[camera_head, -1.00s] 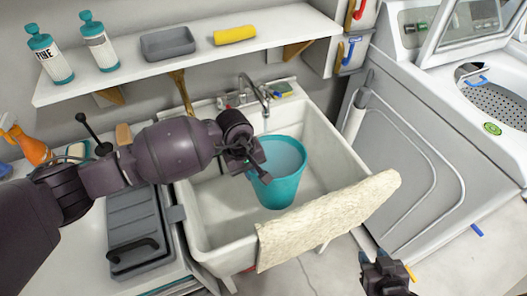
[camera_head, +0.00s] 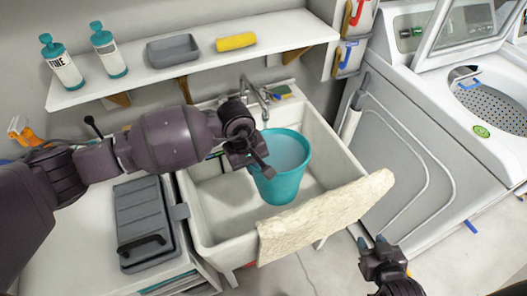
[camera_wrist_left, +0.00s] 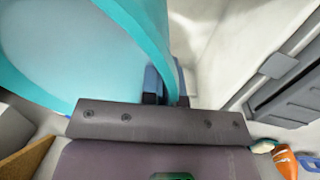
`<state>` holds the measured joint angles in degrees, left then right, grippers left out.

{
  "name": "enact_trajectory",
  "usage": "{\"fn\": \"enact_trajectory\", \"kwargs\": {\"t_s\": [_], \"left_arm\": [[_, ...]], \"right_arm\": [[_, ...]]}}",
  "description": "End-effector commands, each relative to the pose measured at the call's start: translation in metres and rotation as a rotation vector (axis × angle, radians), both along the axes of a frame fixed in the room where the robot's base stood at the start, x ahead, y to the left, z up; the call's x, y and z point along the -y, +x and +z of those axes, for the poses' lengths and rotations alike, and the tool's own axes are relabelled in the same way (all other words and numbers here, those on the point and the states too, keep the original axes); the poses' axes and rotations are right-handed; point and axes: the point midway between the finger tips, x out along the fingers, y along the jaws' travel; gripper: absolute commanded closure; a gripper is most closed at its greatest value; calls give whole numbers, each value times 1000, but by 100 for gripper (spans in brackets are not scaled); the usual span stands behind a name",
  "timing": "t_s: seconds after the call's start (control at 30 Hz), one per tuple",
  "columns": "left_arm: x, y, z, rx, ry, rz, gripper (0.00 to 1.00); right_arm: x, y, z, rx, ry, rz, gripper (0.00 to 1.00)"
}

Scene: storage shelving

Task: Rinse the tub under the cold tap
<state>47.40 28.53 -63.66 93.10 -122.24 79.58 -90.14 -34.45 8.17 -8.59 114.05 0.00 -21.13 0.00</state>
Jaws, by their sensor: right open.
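The teal tub (camera_head: 284,185) is in the white sink (camera_head: 213,215), upright or nearly so; I cannot tell whether it touches the sink floor. Its inside looks pale blue-grey, and I cannot tell whether it holds water. The metal tap (camera_head: 255,92) is at the sink's back edge, with its spout just behind the tub's back-left rim. My left gripper (camera_head: 262,168) is at the tub's left rim. In the left wrist view, its blue-tipped fingers (camera_wrist_left: 167,85) are shut on the rim of the tub (camera_wrist_left: 60,60). My right gripper (camera_head: 372,243) is open and empty, right of the sink.
A cream towel (camera_head: 325,218) hangs over the sink's front edge. A shelf (camera_head: 200,73) above holds two bottles, a grey tray (camera_head: 172,50) and a yellow roll (camera_head: 236,41). A grey case (camera_head: 143,215) lies left of the sink. A washing machine (camera_head: 420,160) stands at the right.

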Motion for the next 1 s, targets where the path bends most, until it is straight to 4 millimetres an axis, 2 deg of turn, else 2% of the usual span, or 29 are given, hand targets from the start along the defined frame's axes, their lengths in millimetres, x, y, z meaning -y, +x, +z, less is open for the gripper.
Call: {"fn": "enact_trajectory", "kwargs": {"t_s": [0.5,1.0], "left_arm": [[5,-14,32,-5,-4,-5,100],[5,-16,34,-5,-3,-4,100]], "right_arm": [[0,3,24,13,0,0,60],[0,3,25,13,0,0,60]]}}
